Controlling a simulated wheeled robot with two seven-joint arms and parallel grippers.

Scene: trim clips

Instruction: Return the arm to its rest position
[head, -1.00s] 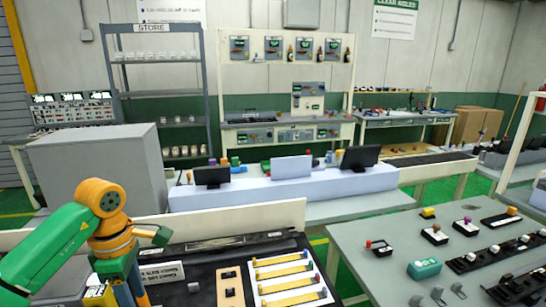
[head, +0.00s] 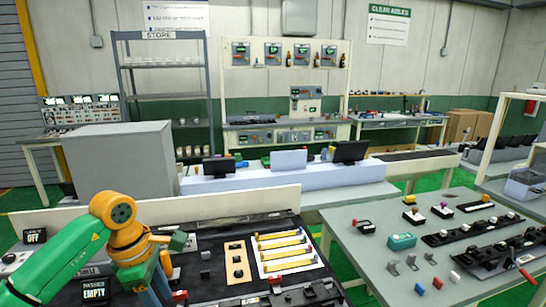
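My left arm (head: 125,240), green and orange, comes in from the left and is bent over the left side of the black workbench. I see nothing held. My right arm and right gripper are out of view.
The black bench (head: 215,290) bears a white tray (head: 283,272) with yellow strips, a tan plate (head: 238,265) and signs reading OFF (head: 35,236) and EMPTY (head: 95,292). A grey table (head: 350,235) with clips, small cylinders and black fixtures stands to the right.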

